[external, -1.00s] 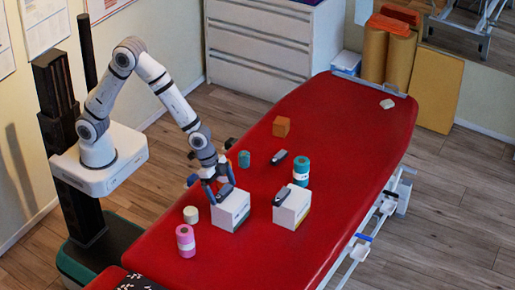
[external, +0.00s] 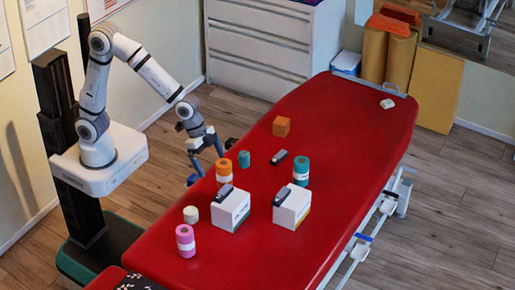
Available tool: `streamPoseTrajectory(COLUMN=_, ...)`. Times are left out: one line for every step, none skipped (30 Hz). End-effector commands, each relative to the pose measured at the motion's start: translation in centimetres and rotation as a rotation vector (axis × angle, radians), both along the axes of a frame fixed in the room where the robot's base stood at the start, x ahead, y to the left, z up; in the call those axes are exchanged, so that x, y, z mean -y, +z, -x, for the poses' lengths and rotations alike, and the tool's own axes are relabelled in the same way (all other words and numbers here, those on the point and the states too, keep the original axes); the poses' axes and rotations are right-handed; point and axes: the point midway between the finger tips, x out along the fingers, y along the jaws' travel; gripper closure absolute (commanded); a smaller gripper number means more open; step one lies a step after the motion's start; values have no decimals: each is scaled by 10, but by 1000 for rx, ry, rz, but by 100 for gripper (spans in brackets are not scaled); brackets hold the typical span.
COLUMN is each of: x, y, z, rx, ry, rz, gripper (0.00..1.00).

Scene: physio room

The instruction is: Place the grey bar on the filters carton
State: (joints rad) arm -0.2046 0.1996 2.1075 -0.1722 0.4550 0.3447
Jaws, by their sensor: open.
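Two white cartons stand on the red couch, a left one (external: 229,213) and a right one (external: 291,212). I cannot read their labels, so I cannot tell which is the filters carton. A dark grey bar (external: 224,193) lies on top of the left carton. Another dark bar (external: 281,198) lies on the right carton, and a third (external: 278,157) lies on the couch behind them. My gripper (external: 207,165) is open and empty, up and to the left of the left carton, apart from all the bars.
An orange roll (external: 223,171) stands just behind the left carton, near my gripper. A small teal roll (external: 244,159), a larger teal roll (external: 301,171), a white roll (external: 190,215), a pink roll (external: 185,241) and an orange block (external: 281,126) stand around. The couch's far end is mostly clear.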

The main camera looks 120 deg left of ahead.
Motion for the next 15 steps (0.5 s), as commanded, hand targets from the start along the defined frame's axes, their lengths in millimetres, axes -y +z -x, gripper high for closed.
streamPoseTrajectory(x=0, y=4, z=1, rx=1, ry=0, rz=0, gripper=0)
streamPoseTrajectory(x=1, y=5, z=3, rx=1, ry=0, rz=0, gripper=0)
streamPoseTrajectory(x=2, y=9, z=6, rx=0, ry=0, rz=1, gripper=0)
streamPoseTrajectory(x=5, y=12, z=9, rx=-3, ry=-2, rz=2, gripper=0)
streamPoseTrajectory(x=8, y=15, z=14, rx=-6, ry=-4, rz=4, gripper=0)
streamPoseTrajectory(x=13, y=21, z=22, rx=-9, ry=-7, rz=6, gripper=0)
streamPoseTrajectory(x=19, y=26, z=31, rx=-15, ry=-9, rz=8, gripper=0)
streamPoseTrajectory(x=24, y=32, z=40, rx=-21, ry=-12, rz=10, gripper=0)
streamPoseTrajectory(x=32, y=39, z=56, rx=-30, ry=-13, rz=14, gripper=0)
streamPoseTrajectory(x=39, y=45, z=68, rx=-39, ry=-16, rz=16, gripper=0)
streamPoseTrajectory(x=45, y=50, z=82, rx=-48, ry=-17, rz=18, gripper=0)
streamPoseTrajectory(x=53, y=56, z=101, rx=-62, ry=-18, rz=20, gripper=0)
streamPoseTrajectory(x=58, y=60, z=115, rx=-72, ry=-19, rz=21, gripper=0)
streamPoseTrajectory(x=63, y=64, z=129, rx=-81, ry=-18, rz=21, gripper=0)
streamPoseTrajectory(x=68, y=67, z=147, rx=-94, ry=-18, rz=21, gripper=0)
